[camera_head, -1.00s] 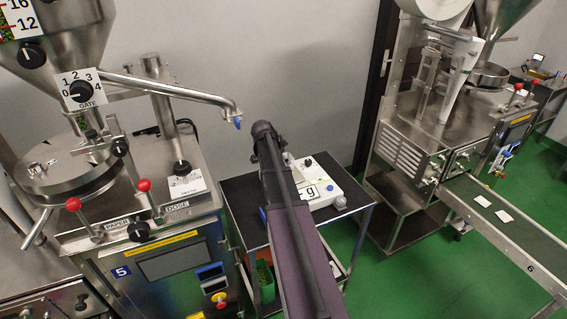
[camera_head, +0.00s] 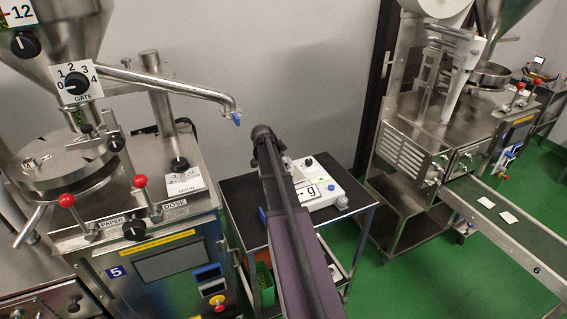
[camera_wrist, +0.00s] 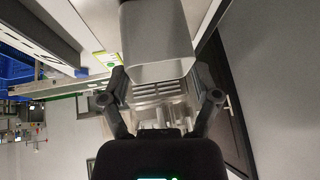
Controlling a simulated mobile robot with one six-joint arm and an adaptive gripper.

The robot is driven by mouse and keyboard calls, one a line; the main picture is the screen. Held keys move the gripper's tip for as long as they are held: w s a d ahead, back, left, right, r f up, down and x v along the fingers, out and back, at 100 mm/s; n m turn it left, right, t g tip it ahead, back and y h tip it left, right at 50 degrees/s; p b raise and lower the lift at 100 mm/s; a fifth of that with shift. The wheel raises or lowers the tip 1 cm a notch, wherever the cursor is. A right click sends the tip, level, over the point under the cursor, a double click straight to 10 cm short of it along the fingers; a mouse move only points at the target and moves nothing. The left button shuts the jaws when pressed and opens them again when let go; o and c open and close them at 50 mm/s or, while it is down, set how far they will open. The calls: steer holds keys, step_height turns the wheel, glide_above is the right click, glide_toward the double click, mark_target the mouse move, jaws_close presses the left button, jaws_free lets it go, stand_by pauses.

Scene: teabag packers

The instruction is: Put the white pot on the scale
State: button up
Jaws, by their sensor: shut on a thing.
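The white pot (camera_wrist: 157,42) looks pale grey in the wrist view, at the top middle between my fingers. My gripper (camera_wrist: 163,80) is shut on it. The pot's far part runs out of the top of that view. The white scale (camera_head: 325,186), with a "g" on its display, stands on a dark-topped steel table in the head view. My arm crosses in front of the scale's left part. My gripper and the pot are hidden in the head view, so their distance from the scale cannot be told.
The dark table (camera_head: 238,195) has bare top left of my arm. A green bin (camera_head: 264,284) is below it. A packing machine (camera_head: 165,262) with a spout (camera_head: 215,103) stands left; another machine (camera_head: 465,125) with a conveyor (camera_head: 508,222) stands right. Green floor lies between.

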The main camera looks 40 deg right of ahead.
steer(key=shift+f, duration=0.1)
steer(key=o, duration=1.1)
steer(key=shift+p+v, duration=0.75)
steer(key=shift+v, duration=0.15)
steer(key=a, duration=1.1)
steer(key=shift+s+a, duration=0.3)
steer(key=shift+s, duration=0.15)
steer(key=shift+f, duration=0.1)
